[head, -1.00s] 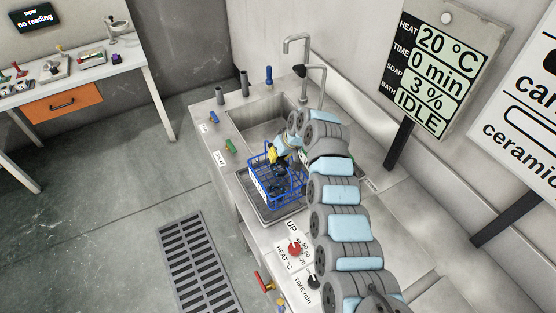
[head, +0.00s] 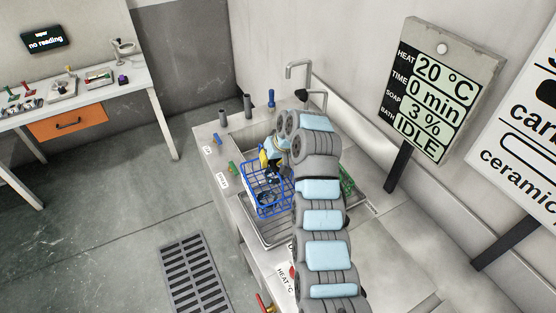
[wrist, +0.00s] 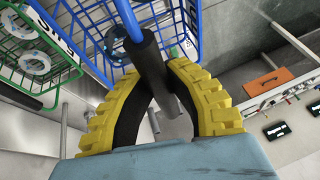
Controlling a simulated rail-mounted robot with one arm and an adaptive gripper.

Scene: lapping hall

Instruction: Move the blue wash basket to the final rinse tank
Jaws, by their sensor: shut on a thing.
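The blue wash basket (head: 267,199) hangs from my gripper (head: 266,160) in the head view, over the near tank (head: 262,236) of the steel bench. It holds dark parts. In the wrist view my gripper (wrist: 158,78), with yellow ribbed fingers, is shut on the black grip of the basket's blue handle (wrist: 128,20). Part of the blue wire wall (wrist: 188,20) shows beyond. Behind the basket is the basin with the tap (head: 243,143), partly hidden by my arm. I cannot read which basin is the final rinse tank.
A green basket (head: 346,181) stands right of my arm; it also shows at the left in the wrist view (wrist: 30,50). A sign reading IDLE (head: 438,90) is at the right.

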